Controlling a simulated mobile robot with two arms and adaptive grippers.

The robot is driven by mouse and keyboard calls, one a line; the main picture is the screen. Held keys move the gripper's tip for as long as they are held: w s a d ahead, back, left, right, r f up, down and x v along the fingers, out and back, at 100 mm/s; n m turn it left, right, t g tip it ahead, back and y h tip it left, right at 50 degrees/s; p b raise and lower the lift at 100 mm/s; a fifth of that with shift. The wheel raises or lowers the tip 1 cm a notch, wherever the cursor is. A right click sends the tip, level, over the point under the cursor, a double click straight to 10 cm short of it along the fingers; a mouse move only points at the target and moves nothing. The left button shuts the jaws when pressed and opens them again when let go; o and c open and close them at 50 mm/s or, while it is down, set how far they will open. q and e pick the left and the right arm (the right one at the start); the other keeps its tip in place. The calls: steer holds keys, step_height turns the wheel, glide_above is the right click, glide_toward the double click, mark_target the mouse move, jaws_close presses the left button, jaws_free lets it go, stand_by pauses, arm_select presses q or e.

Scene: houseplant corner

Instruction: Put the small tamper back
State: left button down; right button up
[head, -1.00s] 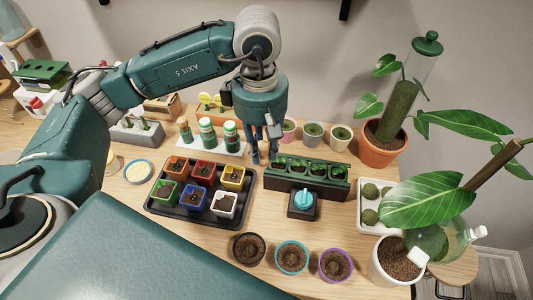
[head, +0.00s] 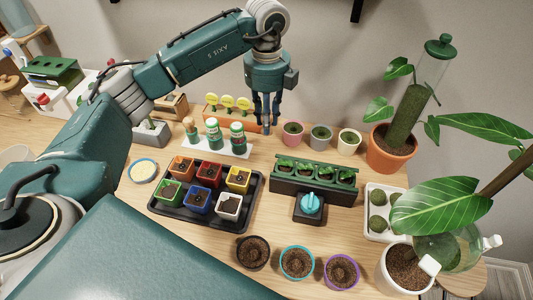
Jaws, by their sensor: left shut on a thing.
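My left gripper (head: 267,112) hangs fingers down near the back of the table, in front of the orange box with yellow round tags. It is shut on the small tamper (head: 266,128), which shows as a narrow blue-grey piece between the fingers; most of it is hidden. A white rack (head: 240,153) stands to the left of the gripper, with two green-and-white bottle-like items and a smaller wooden-topped one. A grey block (head: 152,136) with slots stands farther left, partly behind my arm. My right gripper is out of view.
Small pots (head: 320,138) stand close right of the gripper. A green seedling planter (head: 313,181), a black tray (head: 196,226) of coloured pots and soil pots (head: 297,262) lie nearer. Tall plants fill the right side. Bare wood shows between rack and planter.

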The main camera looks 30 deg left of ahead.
arm_select(q)
step_height(320, 180, down, 9)
steer(key=p, duration=0.2)
steer(key=shift+s+p, duration=0.1)
steer(key=shift+p, duration=0.25)
steer(key=shift+f, duration=0.35)
steer(key=shift+f, duration=0.1)
steer(key=shift+f, duration=0.15)
steer(key=c, duration=1.5)
jaws_free()
